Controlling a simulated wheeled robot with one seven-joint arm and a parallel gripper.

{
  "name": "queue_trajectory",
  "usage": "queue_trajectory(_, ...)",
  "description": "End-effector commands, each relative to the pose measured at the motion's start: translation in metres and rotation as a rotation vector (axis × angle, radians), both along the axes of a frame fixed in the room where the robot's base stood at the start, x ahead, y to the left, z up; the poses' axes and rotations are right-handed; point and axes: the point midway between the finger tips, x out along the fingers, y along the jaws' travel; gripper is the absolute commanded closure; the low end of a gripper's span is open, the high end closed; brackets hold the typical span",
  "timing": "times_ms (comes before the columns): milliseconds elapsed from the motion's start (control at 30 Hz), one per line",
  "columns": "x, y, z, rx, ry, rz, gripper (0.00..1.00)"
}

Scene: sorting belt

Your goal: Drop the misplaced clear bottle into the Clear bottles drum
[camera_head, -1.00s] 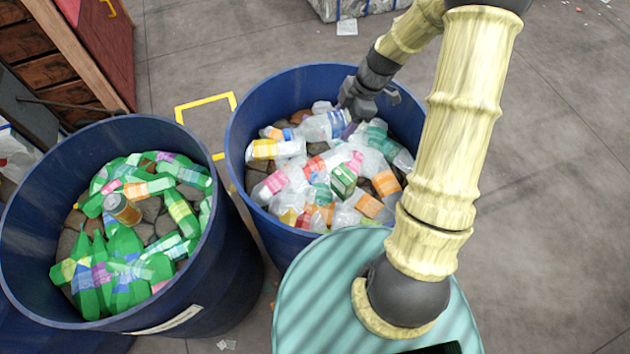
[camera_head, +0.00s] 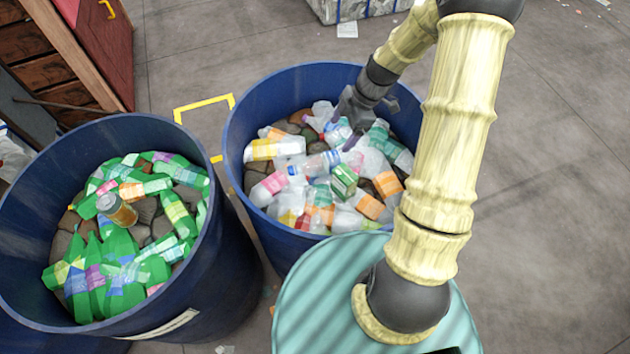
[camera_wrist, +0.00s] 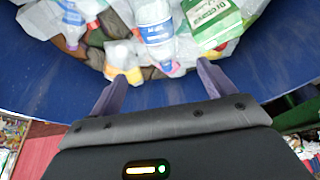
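The right-hand blue drum (camera_head: 240,130) holds a pile of clear bottles with coloured labels; no drum name is readable. A clear bottle with a blue label (camera_head: 318,163) lies on top of this pile, inside the rim. It seems to be the bottle (camera_wrist: 157,30) just beyond my fingertips in the wrist view, with its pinkish cap towards me. My gripper (camera_head: 343,130) is over the back part of this drum, low above the pile. In the wrist view its two purple fingers (camera_wrist: 158,88) are spread apart with nothing between them.
Yellow floor marking (camera_head: 204,102) shows behind the drums. A bale (camera_head: 355,8) stands at the back.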

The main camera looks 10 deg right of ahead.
Motion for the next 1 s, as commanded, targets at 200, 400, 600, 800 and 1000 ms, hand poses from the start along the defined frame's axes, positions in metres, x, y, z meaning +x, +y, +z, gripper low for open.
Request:
queue_trajectory(200,0.001,-0.001,0.003,0.000,-0.001,0.000,0.18)
queue_trajectory(400,0.002,-0.011,0.024,-0.003,-0.005,-0.002,0.18)
queue_trajectory(600,0.003,-0.026,0.059,-0.003,-0.005,-0.002,0.18)
queue_trajectory(800,0.005,-0.041,0.097,-0.002,-0.005,-0.003,0.18)
queue_trajectory(1000,0.006,-0.056,0.133,-0.003,-0.005,-0.002,0.18)
